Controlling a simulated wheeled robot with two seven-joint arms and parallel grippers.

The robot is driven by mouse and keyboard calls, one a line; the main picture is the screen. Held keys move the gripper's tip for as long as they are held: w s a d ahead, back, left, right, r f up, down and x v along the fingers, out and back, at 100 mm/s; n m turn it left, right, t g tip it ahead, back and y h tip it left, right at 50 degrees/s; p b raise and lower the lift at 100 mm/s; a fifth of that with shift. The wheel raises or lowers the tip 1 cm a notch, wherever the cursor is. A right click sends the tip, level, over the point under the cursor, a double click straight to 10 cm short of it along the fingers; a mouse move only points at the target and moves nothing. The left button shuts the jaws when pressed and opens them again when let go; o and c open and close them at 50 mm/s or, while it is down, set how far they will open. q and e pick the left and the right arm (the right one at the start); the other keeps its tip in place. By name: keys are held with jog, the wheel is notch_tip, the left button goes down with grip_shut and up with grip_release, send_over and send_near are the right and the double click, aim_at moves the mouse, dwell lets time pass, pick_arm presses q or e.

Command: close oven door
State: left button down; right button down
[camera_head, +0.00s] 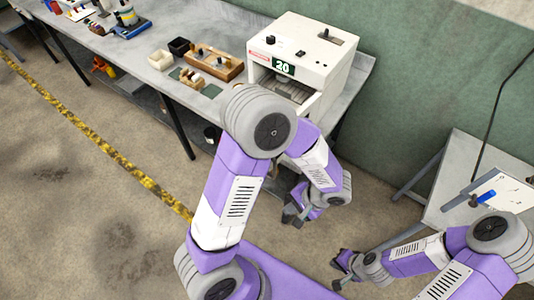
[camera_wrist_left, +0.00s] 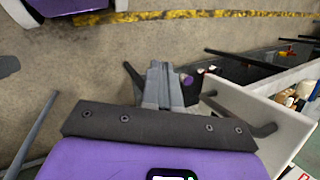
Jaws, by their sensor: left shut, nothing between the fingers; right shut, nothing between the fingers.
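The white oven (camera_head: 312,48) with a green "20" display stands on the grey table; its front is open and a rack shows inside. My left arm hides much of its lower front in the head view. In the left wrist view the white oven door (camera_wrist_left: 258,107) with a dark bar handle stands open, to the right of my left gripper (camera_wrist_left: 163,70). That gripper is shut and empty, apart from the handle. In the head view the left gripper (camera_head: 293,214) is below the table edge, in front of the oven. My right gripper (camera_head: 340,266) is shut and empty, low over the floor.
On the table left of the oven are a wooden tray (camera_head: 212,64), a white box (camera_head: 161,60) and a black box (camera_head: 179,46). A second table (camera_head: 480,165) with a blue-handled tool stands at the right. The floor at the left is clear.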

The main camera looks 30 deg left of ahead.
pick_arm(q)
jog(key=w+a+r+t+y+p, duration=0.15)
jog(key=w+r+t+y, duration=0.3)
jog(key=r, duration=0.75)
jog(key=a+r+p+x, duration=0.1)
jog(key=p+x, duration=0.1)
jog(key=x, duration=1)
jog(key=shift+w+a+r+n+g, duration=0.25)
jog(key=shift+a+n+g, duration=0.15)
jog(key=shift+a, duration=0.1)
jog(key=shift+a+h, duration=0.1)
jog(key=shift+h, duration=0.15)
